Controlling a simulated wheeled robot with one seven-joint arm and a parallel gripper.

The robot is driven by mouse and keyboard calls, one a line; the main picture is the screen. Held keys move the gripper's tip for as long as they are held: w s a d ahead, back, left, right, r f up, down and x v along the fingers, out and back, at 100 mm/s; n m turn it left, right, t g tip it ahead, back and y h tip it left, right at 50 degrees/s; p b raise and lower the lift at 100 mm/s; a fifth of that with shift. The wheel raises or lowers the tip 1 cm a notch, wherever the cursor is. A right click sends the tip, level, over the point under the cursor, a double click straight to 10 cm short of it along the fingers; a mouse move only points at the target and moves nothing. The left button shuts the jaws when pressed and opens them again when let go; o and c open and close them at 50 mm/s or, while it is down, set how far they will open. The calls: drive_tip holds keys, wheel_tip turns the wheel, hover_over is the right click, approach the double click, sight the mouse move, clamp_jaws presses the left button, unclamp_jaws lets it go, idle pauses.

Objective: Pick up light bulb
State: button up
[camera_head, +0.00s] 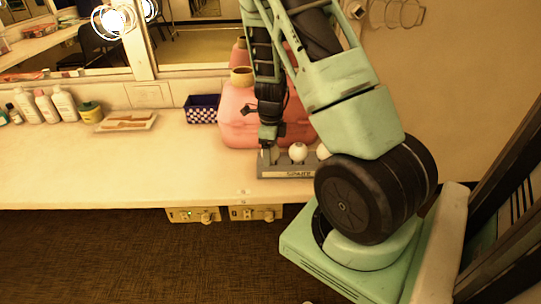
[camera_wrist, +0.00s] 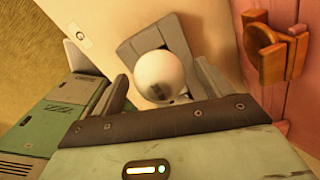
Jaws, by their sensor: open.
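A white round light bulb (camera_wrist: 160,74) sits in a grey holder (camera_wrist: 183,42) in the wrist view, between the fingers of my gripper (camera_wrist: 162,85). The gripper is open, with one finger on each side of the bulb; I cannot tell whether either touches it. In the head view, the grey holder (camera_head: 287,172), marked with lettering, stands near the front edge of the counter. A white bulb (camera_head: 298,152) shows in its middle, and another white bulb (camera_head: 323,151) is partly hidden by my arm. My gripper (camera_head: 268,152) reaches down at the holder's left end and hides what is there.
A pink case (camera_head: 238,118) stands right behind the holder; its orange-brown latch (camera_wrist: 277,48) is close in the wrist view. A blue checkered basket (camera_head: 202,109), a tray (camera_head: 127,122) and several bottles (camera_head: 63,104) stand farther left. The counter's (camera_head: 110,170) left front is clear.

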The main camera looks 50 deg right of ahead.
drive_tip(key=shift+f, duration=0.8)
drive_tip(key=c, duration=0.9)
